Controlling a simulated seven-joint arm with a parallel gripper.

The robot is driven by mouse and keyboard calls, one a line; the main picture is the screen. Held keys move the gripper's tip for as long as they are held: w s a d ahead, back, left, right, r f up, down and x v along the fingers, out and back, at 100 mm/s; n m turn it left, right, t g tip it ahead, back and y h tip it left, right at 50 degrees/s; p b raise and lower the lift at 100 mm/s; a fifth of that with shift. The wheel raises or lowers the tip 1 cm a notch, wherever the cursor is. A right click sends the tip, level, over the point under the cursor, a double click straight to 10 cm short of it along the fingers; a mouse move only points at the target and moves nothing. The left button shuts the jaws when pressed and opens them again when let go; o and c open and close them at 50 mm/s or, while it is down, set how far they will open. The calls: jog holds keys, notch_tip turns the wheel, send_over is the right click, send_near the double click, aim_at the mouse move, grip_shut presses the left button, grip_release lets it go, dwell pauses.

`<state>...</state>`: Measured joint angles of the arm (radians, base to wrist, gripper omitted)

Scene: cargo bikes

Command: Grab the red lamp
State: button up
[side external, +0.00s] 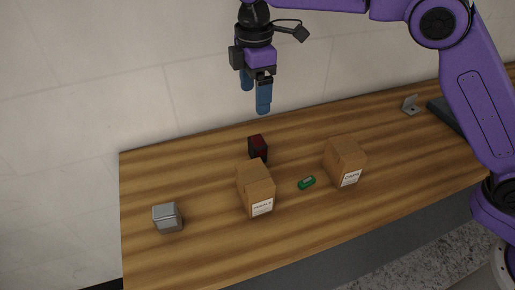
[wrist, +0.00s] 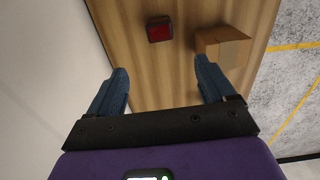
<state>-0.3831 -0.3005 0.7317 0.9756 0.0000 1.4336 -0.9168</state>
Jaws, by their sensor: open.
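The red lamp (side external: 258,147) is a small dark block with a red face. It stands on the wooden table behind a cardboard box, which hides part of its lower side in the side view. In the wrist view the red lamp (wrist: 159,29) lies at the top, ahead of the fingers, with its red face showing. My gripper (side external: 255,96) has blue fingers and hangs above the table near its back edge, well above the lamp. In the wrist view my gripper (wrist: 163,75) is open, with nothing between its fingers.
A cardboard box (side external: 255,188) stands right in front of the lamp; it also shows in the wrist view (wrist: 222,46). Another box (side external: 344,160), a green object (side external: 307,183), a grey metal block (side external: 167,217) and a metal bracket (side external: 410,105) are on the table (side external: 200,265). A wall runs behind.

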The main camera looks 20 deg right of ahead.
aim_at(257, 140)
notch_tip(257, 140, down, 12)
jog(key=shift+r, duration=0.1)
jog(key=shift+d+f, duration=0.15)
jog(key=shift+f, duration=1.2)
jog(key=shift+d+f, duration=0.15)
jog(key=shift+f, duration=1.15)
jog(key=c, duration=1.1)
